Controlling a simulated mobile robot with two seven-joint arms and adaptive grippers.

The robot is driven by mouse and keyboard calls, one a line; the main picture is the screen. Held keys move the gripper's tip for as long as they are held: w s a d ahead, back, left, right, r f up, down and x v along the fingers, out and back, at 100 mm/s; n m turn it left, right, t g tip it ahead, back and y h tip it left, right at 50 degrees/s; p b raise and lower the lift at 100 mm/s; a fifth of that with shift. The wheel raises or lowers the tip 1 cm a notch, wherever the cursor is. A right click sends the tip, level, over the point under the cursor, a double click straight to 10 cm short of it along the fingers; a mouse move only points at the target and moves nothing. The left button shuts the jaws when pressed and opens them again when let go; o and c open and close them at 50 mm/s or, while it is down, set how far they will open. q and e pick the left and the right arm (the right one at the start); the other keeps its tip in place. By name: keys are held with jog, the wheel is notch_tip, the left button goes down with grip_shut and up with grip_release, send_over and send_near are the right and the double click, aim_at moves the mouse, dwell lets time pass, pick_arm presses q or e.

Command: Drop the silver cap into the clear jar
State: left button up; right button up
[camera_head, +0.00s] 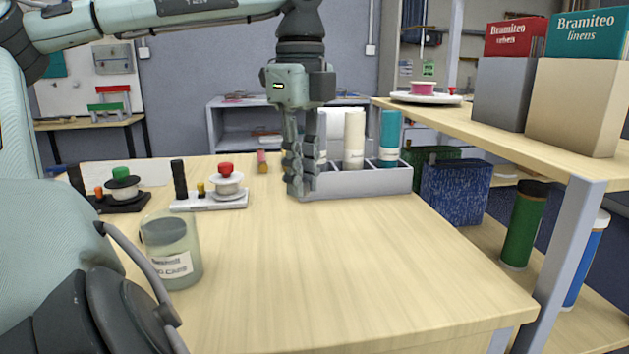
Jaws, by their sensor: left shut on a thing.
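The clear jar (183,243) stands upright on the table at the left front, with a white label and an open top. My left gripper (300,188) points down beyond the jar and to its right, at the left end of the grey compartment tray. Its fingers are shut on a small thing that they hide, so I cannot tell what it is. I cannot make out the silver cap anywhere. My right gripper is not in view.
The grey tray (372,183) holds upright white and teal rolls. Spool stands (208,199) are at the back left. A raised shelf (500,130) with boxes runs along the right. The table (330,270) is clear between the jar and the right edge.

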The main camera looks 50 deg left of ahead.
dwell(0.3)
pick_arm(q)
jog(key=shift+s+a+r, duration=0.2)
jog(key=shift+s+a, duration=0.05)
jog(key=s+a+r+m+b, duration=0.15)
jog(key=s+a+m, duration=0.3)
jog(key=s, duration=0.45)
jog(key=s+a+r+m+b, duration=0.1)
jog(key=s+a+r+m, duration=0.15)
jog(key=s+m, duration=0.4)
pick_arm(e)
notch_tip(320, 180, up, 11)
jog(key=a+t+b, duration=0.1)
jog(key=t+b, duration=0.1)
jog(key=b, duration=0.1)
pick_arm(q)
notch_tip(320, 180, down, 6)
jog(key=s+n, duration=0.2)
jog(key=shift+a+b, duration=0.45)
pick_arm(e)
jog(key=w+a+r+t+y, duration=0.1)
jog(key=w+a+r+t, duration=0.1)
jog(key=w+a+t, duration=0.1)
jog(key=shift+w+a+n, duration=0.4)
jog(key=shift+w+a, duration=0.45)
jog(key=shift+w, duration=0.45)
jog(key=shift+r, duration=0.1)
